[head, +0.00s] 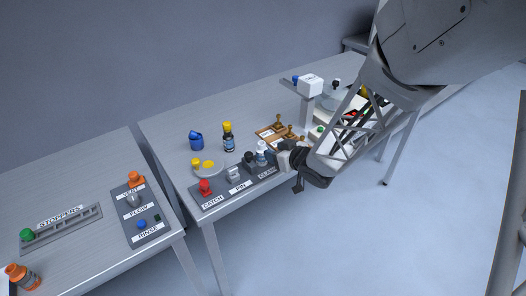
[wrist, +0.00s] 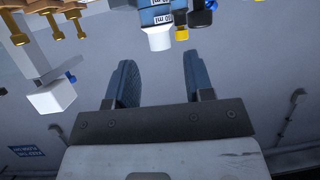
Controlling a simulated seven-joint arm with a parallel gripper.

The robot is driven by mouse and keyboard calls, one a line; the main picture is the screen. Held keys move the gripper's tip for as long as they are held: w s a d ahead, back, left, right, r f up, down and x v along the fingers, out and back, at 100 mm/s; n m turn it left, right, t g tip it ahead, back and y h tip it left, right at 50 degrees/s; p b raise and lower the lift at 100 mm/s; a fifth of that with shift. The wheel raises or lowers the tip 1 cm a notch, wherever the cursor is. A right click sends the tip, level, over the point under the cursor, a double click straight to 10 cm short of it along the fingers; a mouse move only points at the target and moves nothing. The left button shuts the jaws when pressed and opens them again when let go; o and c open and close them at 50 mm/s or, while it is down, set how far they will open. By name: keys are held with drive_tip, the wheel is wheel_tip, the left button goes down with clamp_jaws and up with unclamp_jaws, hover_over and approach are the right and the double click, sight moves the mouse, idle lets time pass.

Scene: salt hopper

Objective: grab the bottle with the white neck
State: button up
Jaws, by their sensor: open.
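The bottle with the white neck (head: 261,153) stands at the near edge of the table, by the label strip's right end. In the wrist view its white top (wrist: 159,40) and blue body with a white volume label show at the top centre. My gripper (head: 281,159) is just right of the bottle in the head view. In the wrist view my gripper (wrist: 159,75) has two fingers apart with nothing between them. The white top lies beyond the fingertips, roughly in line with the gap. A yellow-capped bottle (head: 228,138) stands farther back.
The grey strip (head: 220,202) carries a red knob (head: 205,187) and other fittings close to the bottle. Wooden-rack fittings (head: 279,125) and a white box (head: 310,86) stand behind my gripper.

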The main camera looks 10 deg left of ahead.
sight(262, 147)
drive_tip(key=shift+x, duration=1.25)
drive_tip(key=shift+w+a+f, duration=0.1)
drive_tip(key=shift+x, duration=2.45)
drive_tip(key=c, duration=0.6)
